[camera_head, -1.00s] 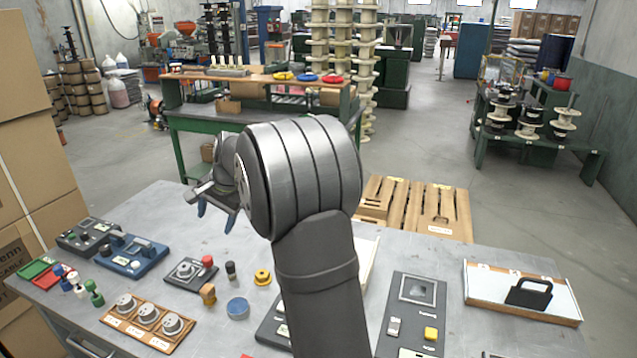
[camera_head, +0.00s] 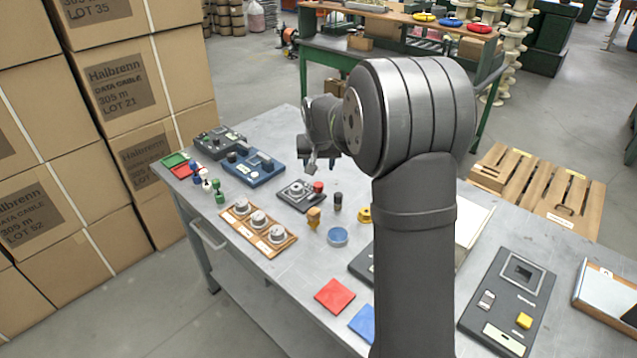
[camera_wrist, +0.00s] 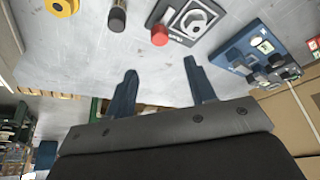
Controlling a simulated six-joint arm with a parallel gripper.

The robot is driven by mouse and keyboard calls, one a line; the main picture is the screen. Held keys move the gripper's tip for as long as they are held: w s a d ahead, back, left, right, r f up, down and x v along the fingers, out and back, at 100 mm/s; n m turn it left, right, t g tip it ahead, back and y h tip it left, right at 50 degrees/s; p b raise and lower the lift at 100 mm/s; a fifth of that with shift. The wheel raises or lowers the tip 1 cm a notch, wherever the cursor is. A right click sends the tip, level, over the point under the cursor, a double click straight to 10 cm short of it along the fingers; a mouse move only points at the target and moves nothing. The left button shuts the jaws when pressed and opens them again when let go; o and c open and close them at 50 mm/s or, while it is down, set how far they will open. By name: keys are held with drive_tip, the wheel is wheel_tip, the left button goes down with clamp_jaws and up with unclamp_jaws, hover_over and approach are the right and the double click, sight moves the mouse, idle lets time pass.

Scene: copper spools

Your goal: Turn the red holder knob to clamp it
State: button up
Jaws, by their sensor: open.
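The holder (camera_head: 296,195) is a dark square plate with a grey round part, lying on the grey workbench. Its red knob (camera_head: 318,187) sits at one corner. In the wrist view, the red knob (camera_wrist: 160,37) shows at the top middle, beside the plate and its grey part (camera_wrist: 194,20). My gripper (camera_head: 322,164) is above and just behind the holder in the head view. In the wrist view, my gripper's two blue fingers (camera_wrist: 161,70) are apart with nothing between them. The knob lies beyond the fingertips, not touched.
A blue device (camera_head: 254,168) stands left of the holder. A wooden tray with several grey dials (camera_head: 259,221) lies in front. Stacked cartons (camera_head: 113,75) rise at the left.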

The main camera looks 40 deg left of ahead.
sight(318, 184)
drive_tip(key=x, duration=1.1)
drive_tip(key=shift+c, duration=0.4)
drive_tip(key=c, duration=0.9)
drive_tip(key=shift+m, duration=0.3)
drive_tip(key=m+t+h, duration=0.1)
drive_tip(key=m, duration=0.2)
drive_tip(key=shift+s+a+m, duration=0.1)
drive_tip(key=shift+m, duration=0.2)
drive_tip(key=shift+a+m+h, duration=0.1)
drive_tip(key=shift+m+h, duration=0.8)
drive_tip(key=shift+m, duration=0.9)
